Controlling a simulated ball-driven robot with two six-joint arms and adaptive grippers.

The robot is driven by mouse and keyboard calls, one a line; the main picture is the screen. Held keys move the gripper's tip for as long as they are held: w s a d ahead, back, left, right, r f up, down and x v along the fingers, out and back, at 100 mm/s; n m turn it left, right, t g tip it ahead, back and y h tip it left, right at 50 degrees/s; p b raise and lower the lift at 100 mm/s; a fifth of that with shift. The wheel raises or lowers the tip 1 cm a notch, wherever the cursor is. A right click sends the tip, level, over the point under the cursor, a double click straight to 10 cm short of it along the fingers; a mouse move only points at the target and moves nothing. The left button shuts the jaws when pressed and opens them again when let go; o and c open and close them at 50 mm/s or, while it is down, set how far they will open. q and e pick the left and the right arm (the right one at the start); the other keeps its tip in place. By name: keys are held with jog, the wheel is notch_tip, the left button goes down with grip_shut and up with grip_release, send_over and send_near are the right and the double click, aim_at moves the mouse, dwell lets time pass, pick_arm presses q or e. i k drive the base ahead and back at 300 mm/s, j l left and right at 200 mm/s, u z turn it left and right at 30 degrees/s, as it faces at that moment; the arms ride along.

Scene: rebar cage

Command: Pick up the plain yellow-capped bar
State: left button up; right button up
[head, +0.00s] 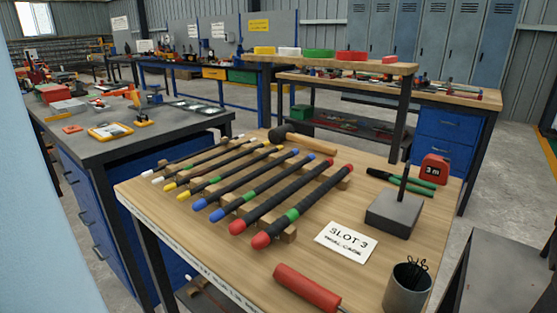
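A row of dark bars with coloured end caps lies side by side on wooden supports on the wooden table (330,255). The plain yellow-capped bar (215,166) lies toward the far left of the row, with no green band visible on it. On its near side lies another yellow-capped bar (235,170), which has a green band. White-capped bars (190,157) lie on its far side. Blue-capped and red-capped bars lie toward the near right, some with green bands. Neither of my grippers is in view.
A wooden-handled mallet (305,141) lies behind the bars. To their right are a dark block with a post (394,212), a SLOT 3 card (345,241), green-handled pliers (408,184) and a red tape measure (435,168). A red-handled tool (306,287) and a grey cup (405,293) are in front.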

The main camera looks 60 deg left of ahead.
aim_at(174, 186)
jog(key=u, duration=2.05)
jog(key=z, duration=0.45)
jog(key=j+z, duration=0.15)
jog(key=z, duration=0.25)
jog(key=j+z, duration=0.1)
jog(key=z, duration=0.35)
jog(key=j+z, duration=0.1)
jog(key=z, duration=0.35)
jog(key=j+z, duration=0.1)
jog(key=z, duration=0.3)
jog(key=k+j+z, duration=0.25)
jog(key=j+z, duration=0.15)
jog(key=j, duration=0.15)
jog(key=k+j+z, duration=0.3)
jog(key=j+z, duration=0.15)
jog(key=k+j+z, duration=0.65)
jog(key=k+z, duration=0.2)
